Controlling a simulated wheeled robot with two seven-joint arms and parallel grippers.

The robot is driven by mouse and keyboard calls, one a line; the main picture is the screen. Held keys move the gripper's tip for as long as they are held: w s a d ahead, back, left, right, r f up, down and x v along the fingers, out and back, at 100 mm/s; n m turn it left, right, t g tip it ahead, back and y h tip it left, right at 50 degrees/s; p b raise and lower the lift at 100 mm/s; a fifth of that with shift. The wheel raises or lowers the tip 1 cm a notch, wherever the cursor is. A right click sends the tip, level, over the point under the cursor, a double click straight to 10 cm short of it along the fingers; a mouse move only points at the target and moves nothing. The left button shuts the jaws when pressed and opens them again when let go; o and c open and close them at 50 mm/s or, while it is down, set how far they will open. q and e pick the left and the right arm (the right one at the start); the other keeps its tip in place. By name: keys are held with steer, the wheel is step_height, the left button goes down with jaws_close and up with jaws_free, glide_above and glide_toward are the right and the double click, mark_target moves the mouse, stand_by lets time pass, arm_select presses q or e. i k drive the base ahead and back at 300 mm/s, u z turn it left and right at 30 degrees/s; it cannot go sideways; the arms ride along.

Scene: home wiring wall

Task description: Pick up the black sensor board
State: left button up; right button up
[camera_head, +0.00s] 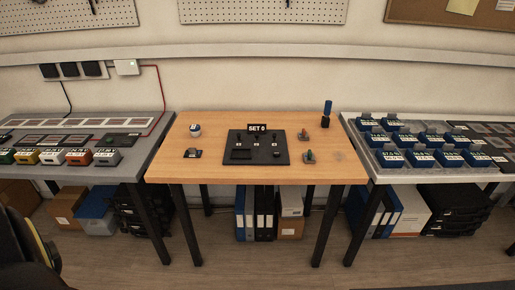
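On the wooden table (219,169) in the middle lies a flat black board (235,160) with a "SET 0" sign (257,128) at its back edge and several small dark parts on it. A small black piece (192,153) lies left of this board. I cannot tell which of these dark items is the sensor board, as the details are too small. Neither of my grippers can be made out in this view.
A grey left table (130,169) holds coloured boxes; a right table (385,176) holds blue bins.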

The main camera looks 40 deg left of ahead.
mark_target(192, 152)
steer(key=z, duration=0.55)
steer(key=i, duration=1.5)
steer(key=u, duration=2.9)
